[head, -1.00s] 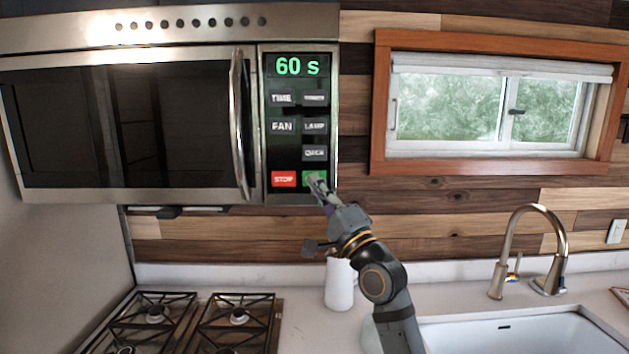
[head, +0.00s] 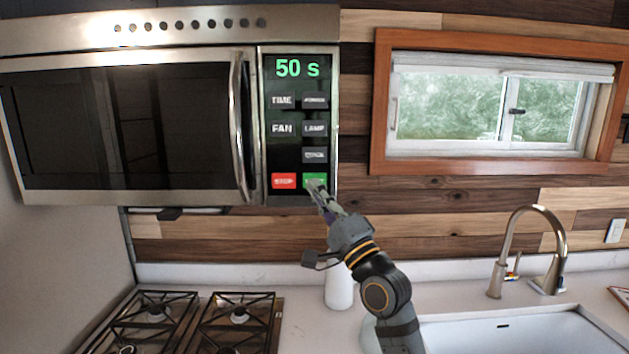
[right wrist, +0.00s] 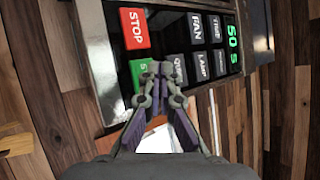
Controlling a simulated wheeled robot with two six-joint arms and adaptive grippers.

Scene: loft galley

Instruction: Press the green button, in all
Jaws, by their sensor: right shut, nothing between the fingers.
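The green button (head: 312,180) is at the lower right of the microwave's black control panel (head: 290,155), beside the red STOP button (head: 284,181). It also shows in the right wrist view (right wrist: 139,70), partly hidden by the fingers. The display (head: 297,68) reads 50 s. My right gripper (head: 319,187) is shut and empty, its fingertips at the lower right of the green button. In the right wrist view the fingertips (right wrist: 158,70) overlap the button's edge; I cannot tell whether they touch it. My left gripper is not in view.
Grey buttons sit above on the panel, including FAN (head: 282,129) and LAMP (head: 314,129). The microwave's handle (head: 240,125) is left of the panel. Below are a gas stove (head: 200,320), a white jug (head: 340,285), a faucet (head: 535,240) and a sink.

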